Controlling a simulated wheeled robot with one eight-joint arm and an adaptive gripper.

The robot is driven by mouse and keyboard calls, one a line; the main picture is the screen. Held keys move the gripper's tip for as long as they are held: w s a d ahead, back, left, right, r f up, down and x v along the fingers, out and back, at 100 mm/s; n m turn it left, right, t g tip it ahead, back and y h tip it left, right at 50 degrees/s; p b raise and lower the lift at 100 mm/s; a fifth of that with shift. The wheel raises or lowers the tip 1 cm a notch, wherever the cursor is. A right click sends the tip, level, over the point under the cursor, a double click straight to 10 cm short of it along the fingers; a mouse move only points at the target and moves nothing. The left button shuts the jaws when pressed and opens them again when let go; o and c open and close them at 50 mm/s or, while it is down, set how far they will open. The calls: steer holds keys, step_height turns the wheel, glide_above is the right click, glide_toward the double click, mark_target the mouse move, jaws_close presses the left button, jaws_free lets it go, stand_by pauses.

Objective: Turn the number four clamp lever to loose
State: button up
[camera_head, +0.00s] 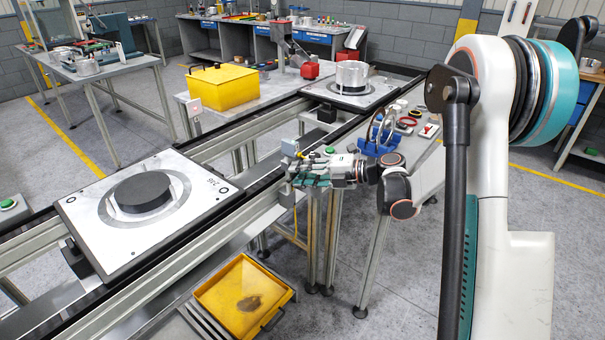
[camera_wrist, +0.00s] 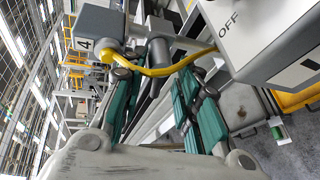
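A grey box marked 4 (camera_wrist: 97,22) is at the upper left of the wrist view. A yellow curved piece (camera_wrist: 160,70), a cable or a lever, runs from this box across the front of my fingertips to the right. A dark grey cylinder (camera_wrist: 158,52) lies behind it. My gripper (camera_wrist: 157,80) is open, with its two teal fingers apart and nothing clearly held between them. In the head view my gripper (camera_head: 308,180) is at the rail's edge, just below a small grey-blue box (camera_head: 289,147). I cannot tell the clamp lever's position or whether my fingers touch it.
A large grey box marked OFF (camera_wrist: 265,35) is close at the right of the fingers. In the head view, a pallet (camera_head: 85,207) with a dark disc is on the conveyor. A yellow tray (camera_head: 210,293) is below, and a blue tool holder (camera_head: 377,146) stands right of my gripper.

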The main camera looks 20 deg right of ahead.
steer(key=v, duration=1.2)
